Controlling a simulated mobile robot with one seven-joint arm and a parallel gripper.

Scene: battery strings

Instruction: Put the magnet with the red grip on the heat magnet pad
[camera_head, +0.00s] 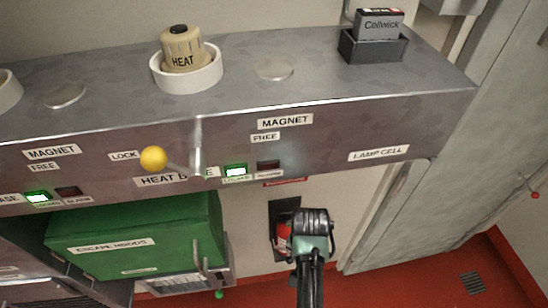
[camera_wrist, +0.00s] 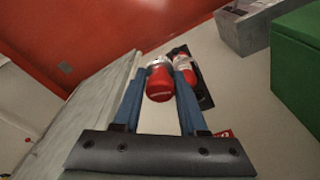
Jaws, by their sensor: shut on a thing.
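A magnet with a red grip (camera_wrist: 160,84) sits between my two fingers in the wrist view, its paler end pointing away. My gripper (camera_wrist: 161,68) is shut on it. In the head view my gripper (camera_head: 312,220) is below the front of the metal shelf, and the magnet cannot be made out there. A flat round metal pad (camera_head: 275,69) lies bare on the shelf top, just right of the tan HEAT detector (camera_head: 184,52) in its white ring, above a MAGNET FREE label. It appears to be the heat magnet pad.
A second bare pad (camera_head: 65,96) lies further left on the shelf. A Cellwick block (camera_head: 378,24) stands in a dark holder at right. A yellow knob (camera_head: 153,159) sticks out of the front. A green box (camera_head: 140,240) and a red extinguisher (camera_head: 283,238) are below.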

